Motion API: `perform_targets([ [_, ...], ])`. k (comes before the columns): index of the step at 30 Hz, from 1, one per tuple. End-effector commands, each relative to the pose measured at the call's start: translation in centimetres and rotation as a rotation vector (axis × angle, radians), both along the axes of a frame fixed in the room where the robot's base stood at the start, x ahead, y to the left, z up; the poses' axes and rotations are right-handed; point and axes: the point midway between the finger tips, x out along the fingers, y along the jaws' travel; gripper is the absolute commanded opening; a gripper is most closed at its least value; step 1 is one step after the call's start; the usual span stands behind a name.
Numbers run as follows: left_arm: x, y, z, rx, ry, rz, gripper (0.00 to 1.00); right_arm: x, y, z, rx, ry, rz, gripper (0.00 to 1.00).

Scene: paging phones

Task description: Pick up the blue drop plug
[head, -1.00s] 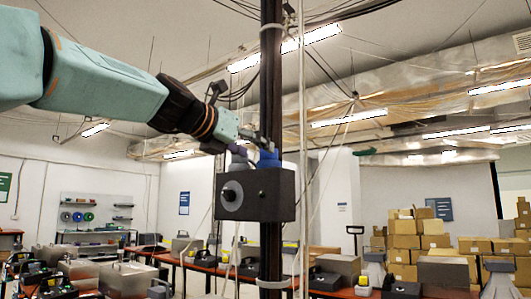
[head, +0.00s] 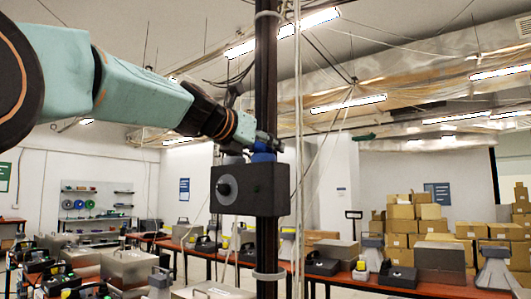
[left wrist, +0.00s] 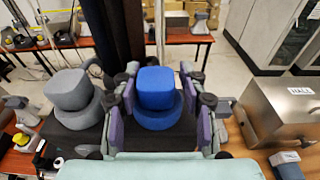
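The blue drop plug (head: 263,156) sits on top of a black box (head: 262,190) fixed to a dark pole. In the left wrist view the blue plug (left wrist: 158,96) has a rounded block on a wider round base. My left gripper (head: 265,142) is at the plug from above. In the left wrist view its purple-padded fingers (left wrist: 157,105) stand open on both sides of the plug, with narrow gaps visible. A grey plug (left wrist: 72,98) of the same shape sits left of the blue one, outside the fingers. My right gripper is not in view.
The dark pole (head: 265,95) rises behind the box, with thin pale cables beside it. Red-topped tables (head: 400,284) with grey and black cases stand beyond. Cardboard boxes (head: 415,215) are stacked at the right. A metal case (left wrist: 285,108) shows at right in the left wrist view.

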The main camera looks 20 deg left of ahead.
Motion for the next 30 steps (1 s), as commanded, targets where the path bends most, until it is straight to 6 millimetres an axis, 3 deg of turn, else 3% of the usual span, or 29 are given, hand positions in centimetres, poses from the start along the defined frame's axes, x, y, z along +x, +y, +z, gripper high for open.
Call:
perform_targets([
  [14, 0.0, 0.0, 0.0, 0.000, 0.000, 0.000, 0.01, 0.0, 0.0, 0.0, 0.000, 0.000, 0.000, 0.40],
  [23, 0.0, 0.0, 0.3, 0.000, -0.001, 0.000, 0.01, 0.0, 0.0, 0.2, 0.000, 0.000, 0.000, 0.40],
  [30, 0.0, 0.0, 2.2, 0.000, -0.002, 0.001, 0.01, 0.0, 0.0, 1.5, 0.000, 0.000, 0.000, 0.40],
])
